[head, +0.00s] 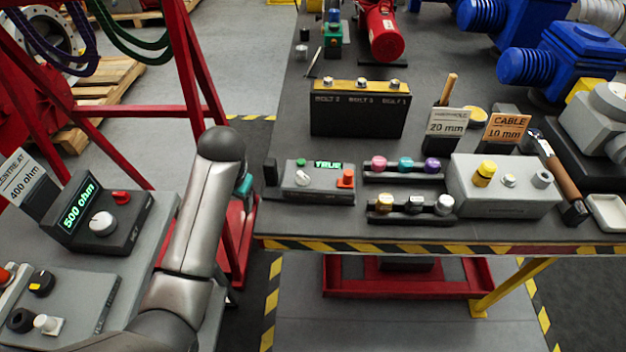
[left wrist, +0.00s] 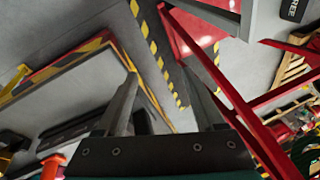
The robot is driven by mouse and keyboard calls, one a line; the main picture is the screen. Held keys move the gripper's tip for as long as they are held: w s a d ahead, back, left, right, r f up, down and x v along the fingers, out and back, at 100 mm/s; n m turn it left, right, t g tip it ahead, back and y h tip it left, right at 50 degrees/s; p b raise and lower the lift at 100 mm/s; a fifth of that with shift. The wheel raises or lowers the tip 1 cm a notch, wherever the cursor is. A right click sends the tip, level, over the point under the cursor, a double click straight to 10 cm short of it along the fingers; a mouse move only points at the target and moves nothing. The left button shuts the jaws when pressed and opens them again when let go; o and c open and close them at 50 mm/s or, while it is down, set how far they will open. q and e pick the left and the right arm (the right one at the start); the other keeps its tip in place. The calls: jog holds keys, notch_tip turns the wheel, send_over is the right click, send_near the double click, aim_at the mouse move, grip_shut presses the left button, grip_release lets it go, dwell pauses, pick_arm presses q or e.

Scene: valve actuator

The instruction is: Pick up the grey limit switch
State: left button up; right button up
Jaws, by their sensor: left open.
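On the workbench in the head view, a small grey-topped part (head: 445,204) sits at the right end of the front black holder, beside a black one and a yellow one. It looks like the grey limit switch, but it is too small to be certain. My left arm reaches up left of the bench. Its gripper is mostly hidden behind the arm link, with a teal part showing at the bench's left edge. In the left wrist view my left gripper (left wrist: 163,88) has its two fingers spread apart, with nothing between them. My right gripper is not in view.
A rear holder (head: 403,175) carries pink, teal and purple parts. A grey box (head: 505,190) stands right of the holders, and a "TRUE" display box (head: 317,180) stands left. A black bolt box (head: 358,112) is behind. A red frame (head: 190,60) rises beyond my left arm.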

pick_arm(q)
jog(key=w+d+r+n+t+h, duration=0.1)
jog(key=w+d+r+n, duration=0.15)
jog(key=r, duration=0.45)
jog(key=w+d+r+n+h, duration=0.1)
jog(key=w+d+r, duration=0.25)
jog(key=r, duration=0.45)
send_over(269, 161)
jog(key=s, duration=0.2)
notch_tip(269, 161, down, 6)
jog(key=f, duration=0.4)
jog(key=shift+w, duration=0.2)
jog(key=shift+w+f+t, duration=0.3)
jog(key=shift+f, duration=0.35)
jog(key=shift+m, duration=0.25)
grip_shut()
jog(key=shift+w+r, duration=0.1)
